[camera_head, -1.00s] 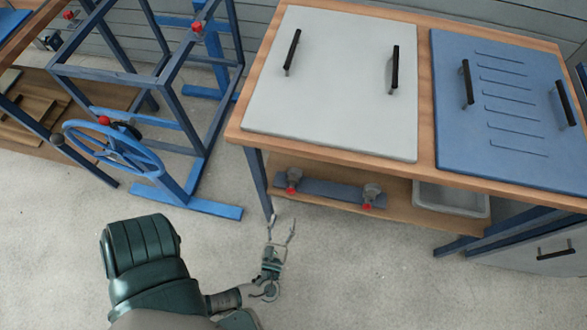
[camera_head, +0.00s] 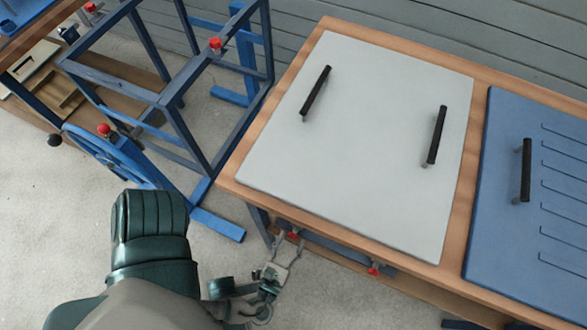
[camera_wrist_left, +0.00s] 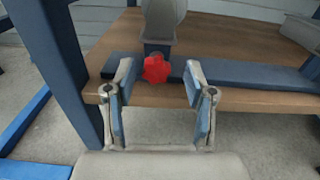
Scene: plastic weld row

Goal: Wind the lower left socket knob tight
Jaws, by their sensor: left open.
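The lower left socket knob is red and lobed. In the left wrist view the knob (camera_wrist_left: 156,69) sits at the front of a grey socket (camera_wrist_left: 163,22) on a dark blue bar (camera_wrist_left: 240,76) on the lower shelf. In the head view the same knob (camera_head: 293,236) shows just below the table's front edge. My left gripper (camera_wrist_left: 159,75) is open, with one finger on each side of the knob and a gap to both. In the head view the left gripper (camera_head: 284,250) is close to the knob. My right gripper is not in view.
A second red knob (camera_head: 374,270) is further right under the tabletop. A blue table leg (camera_wrist_left: 60,60) stands close left of my gripper. The wooden shelf edge (camera_wrist_left: 240,101) runs across behind the fingers. A blue frame with a handwheel (camera_head: 110,155) stands left.

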